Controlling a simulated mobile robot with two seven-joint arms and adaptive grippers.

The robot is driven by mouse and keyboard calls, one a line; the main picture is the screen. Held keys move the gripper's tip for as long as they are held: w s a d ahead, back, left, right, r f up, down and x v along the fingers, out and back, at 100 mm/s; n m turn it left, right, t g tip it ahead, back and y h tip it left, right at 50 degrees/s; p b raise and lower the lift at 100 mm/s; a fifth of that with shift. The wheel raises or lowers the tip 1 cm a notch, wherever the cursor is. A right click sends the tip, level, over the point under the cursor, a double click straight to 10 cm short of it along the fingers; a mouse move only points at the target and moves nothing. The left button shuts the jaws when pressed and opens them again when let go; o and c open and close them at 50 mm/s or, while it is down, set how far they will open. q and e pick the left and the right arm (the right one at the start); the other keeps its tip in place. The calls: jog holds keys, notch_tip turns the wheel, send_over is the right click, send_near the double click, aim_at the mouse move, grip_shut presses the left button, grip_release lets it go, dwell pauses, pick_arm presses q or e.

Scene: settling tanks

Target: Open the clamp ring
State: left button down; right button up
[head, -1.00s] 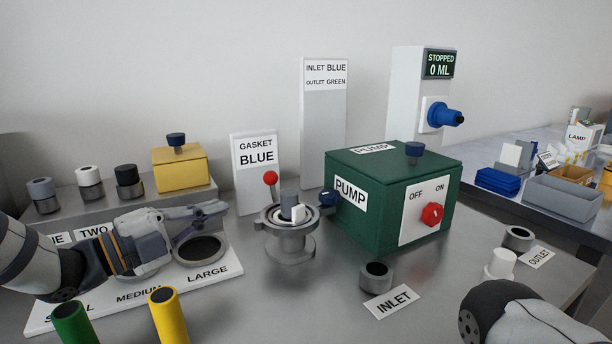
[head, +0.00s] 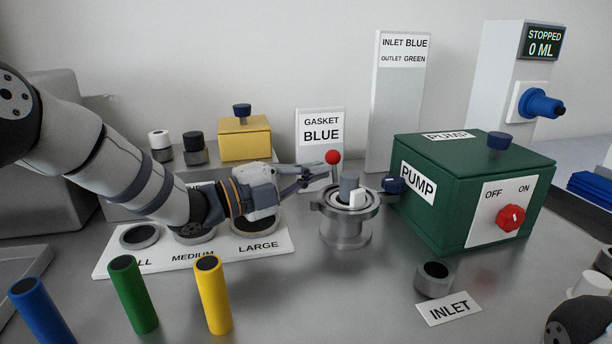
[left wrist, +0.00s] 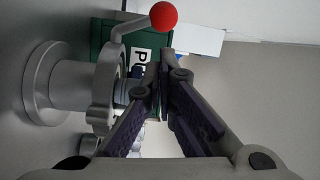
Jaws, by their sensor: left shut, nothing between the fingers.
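The clamp ring (head: 324,207) is a grey metal ring around the top of a flanged stand (head: 345,236), with a lever ending in a red ball (head: 333,157). In the left wrist view the ring (left wrist: 104,85) is left of centre, with the red ball (left wrist: 163,15) at the top. My left gripper (head: 324,170) is shut and empty, its tips close by the lever just below the ball; I cannot tell whether they touch. My right gripper is out of view.
The green pump box (head: 440,190) stands close right of the stand. The gasket sign (head: 322,152) is behind it. The size board (head: 115,262) lies under my left arm. Blue, green and yellow cylinders (head: 213,295) stand in front. An open grey cup (head: 434,280) is front right.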

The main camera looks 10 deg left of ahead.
pick_arm(q)
jog(key=x, duration=0.5)
jog(key=shift+w+d, duration=0.1)
jog(key=shift+w+f, duration=0.1)
